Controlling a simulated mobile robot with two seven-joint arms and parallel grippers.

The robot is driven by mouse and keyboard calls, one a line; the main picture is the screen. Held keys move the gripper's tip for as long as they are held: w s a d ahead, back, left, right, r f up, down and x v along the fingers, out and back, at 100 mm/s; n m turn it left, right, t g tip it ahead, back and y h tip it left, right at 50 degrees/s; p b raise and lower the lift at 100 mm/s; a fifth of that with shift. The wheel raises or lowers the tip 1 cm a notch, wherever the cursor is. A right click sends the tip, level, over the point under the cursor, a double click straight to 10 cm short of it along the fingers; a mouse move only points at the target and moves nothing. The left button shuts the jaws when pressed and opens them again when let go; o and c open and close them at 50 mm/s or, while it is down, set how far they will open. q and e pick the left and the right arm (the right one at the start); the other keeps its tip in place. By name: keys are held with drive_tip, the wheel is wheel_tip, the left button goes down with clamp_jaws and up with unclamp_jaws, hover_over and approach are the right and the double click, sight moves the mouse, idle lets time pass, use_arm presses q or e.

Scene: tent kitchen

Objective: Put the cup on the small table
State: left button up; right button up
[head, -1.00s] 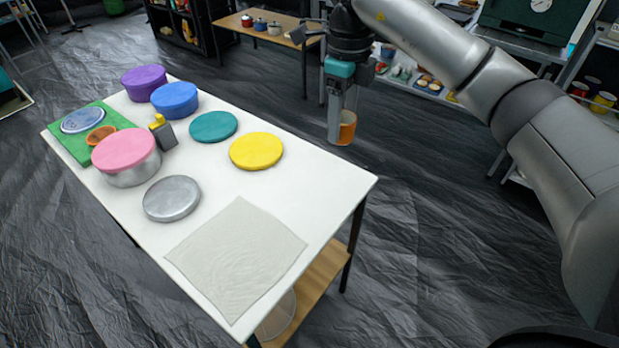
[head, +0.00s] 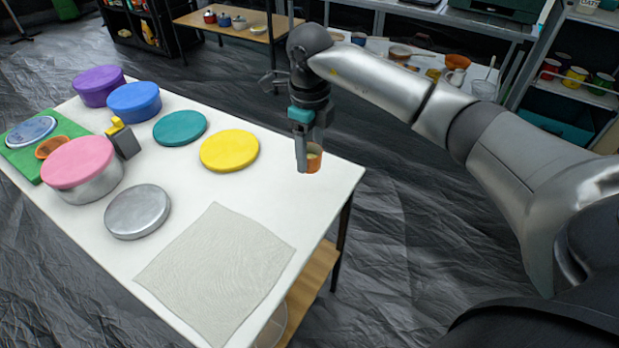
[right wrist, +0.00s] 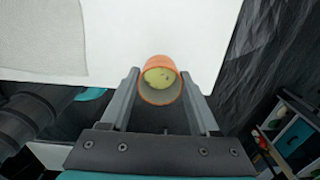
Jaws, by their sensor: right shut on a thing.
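My right gripper (head: 308,150) is shut on a small orange cup (head: 315,159), near the back right corner of a white table (head: 310,205). In the right wrist view the cup (right wrist: 174,95) sits between the two fingers, its open rim facing the camera and something pale yellow-green inside. White tabletop (right wrist: 140,30) shows behind it there. I cannot tell whether the cup touches the tabletop. A low wooden table (head: 264,36) stands at the back with several small pots on it. My left gripper is not in view.
On the white table are a grey cloth (head: 215,270), a silver lid (head: 138,212), a yellow disc (head: 229,151), a teal disc (head: 180,128), a pink-lidded pot (head: 80,165) and blue (head: 134,102) and purple (head: 98,87) round containers. The tabletop right of the yellow disc is clear.

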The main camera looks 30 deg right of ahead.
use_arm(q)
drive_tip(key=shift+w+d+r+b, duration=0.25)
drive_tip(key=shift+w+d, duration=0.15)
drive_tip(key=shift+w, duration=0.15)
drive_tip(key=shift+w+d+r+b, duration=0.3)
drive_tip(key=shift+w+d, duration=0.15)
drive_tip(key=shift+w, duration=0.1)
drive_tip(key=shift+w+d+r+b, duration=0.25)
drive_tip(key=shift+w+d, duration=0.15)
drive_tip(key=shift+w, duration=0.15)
use_arm(e)
drive_tip(key=shift+f, duration=3.3)
drive_tip(key=shift+f, duration=0.1)
drive_tip(key=o, duration=1)
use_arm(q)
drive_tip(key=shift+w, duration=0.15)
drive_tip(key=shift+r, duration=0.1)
use_arm(e)
drive_tip(key=shift+r, duration=0.35)
wheel_tip(320, 180, up, 10)
drive_tip(key=p, duration=0.3)
drive_tip(key=shift+r, duration=0.1)
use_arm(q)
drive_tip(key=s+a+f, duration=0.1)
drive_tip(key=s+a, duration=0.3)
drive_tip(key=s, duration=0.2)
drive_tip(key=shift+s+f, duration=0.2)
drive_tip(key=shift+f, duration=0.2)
use_arm(e)
drive_tip(key=shift+r, duration=0.65)
